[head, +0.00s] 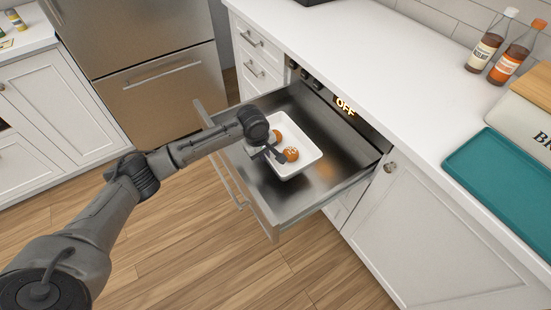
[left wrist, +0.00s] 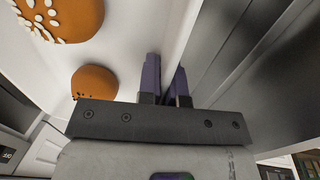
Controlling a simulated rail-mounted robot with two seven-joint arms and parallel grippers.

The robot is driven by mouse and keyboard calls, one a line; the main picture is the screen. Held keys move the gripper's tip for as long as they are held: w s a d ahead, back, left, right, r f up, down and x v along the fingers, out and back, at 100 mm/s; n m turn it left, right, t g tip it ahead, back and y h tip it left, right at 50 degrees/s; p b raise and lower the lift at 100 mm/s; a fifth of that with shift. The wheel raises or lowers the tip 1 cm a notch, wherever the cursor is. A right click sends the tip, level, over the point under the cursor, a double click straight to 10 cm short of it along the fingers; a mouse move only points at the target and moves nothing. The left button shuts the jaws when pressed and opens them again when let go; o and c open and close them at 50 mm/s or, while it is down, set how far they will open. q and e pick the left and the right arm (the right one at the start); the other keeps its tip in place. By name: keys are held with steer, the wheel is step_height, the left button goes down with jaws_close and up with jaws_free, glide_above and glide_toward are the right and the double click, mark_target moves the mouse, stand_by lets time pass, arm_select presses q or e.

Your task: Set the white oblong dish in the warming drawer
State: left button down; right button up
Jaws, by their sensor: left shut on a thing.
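The white oblong dish (head: 309,150) holds two seeded buns, one nearer bun (head: 291,154) and one farther bun (head: 276,136). It is within the outline of the open warming drawer (head: 340,168); I cannot tell whether its base touches the drawer floor. My left gripper (head: 273,150) is shut on the dish's near left rim. In the left wrist view the two fingers (left wrist: 166,82) straddle the white wall of the dish (left wrist: 135,35), with the buns on the left. My right gripper is not in view.
The lit OFF panel (head: 346,107) sits under the white counter (head: 370,60), behind the drawer. A teal tray (head: 505,180) and two bottles (head: 497,50) stand on the counter at right. The steel fridge (head: 150,60) is at back left. Bare drawer floor lies right of the dish.

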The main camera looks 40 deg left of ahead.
arm_select(q)
steer(key=b, duration=0.2)
glide_above(256, 163)
steer(key=shift+s+f, duration=0.25)
steer(key=shift+f, duration=0.9)
steer(key=shift+f+b, duration=1.05)
steer(key=shift+f, duration=1)
steer(key=c, duration=1.7)
jaws_free()
steer(key=shift+f, duration=0.25)
steer(key=o, duration=0.4)
steer(key=r+p, duration=0.1)
steer(key=r, duration=0.3)
steer(key=s+r+p, duration=0.1)
steer(key=r+p, duration=0.1)
steer(key=r, duration=0.2)
steer(key=r+p, duration=0.2)
steer(key=r, duration=0.2)
steer(key=shift+s+a+r, duration=0.1)
steer(key=shift+s+a, duration=0.2)
steer(key=shift+s, duration=0.1)
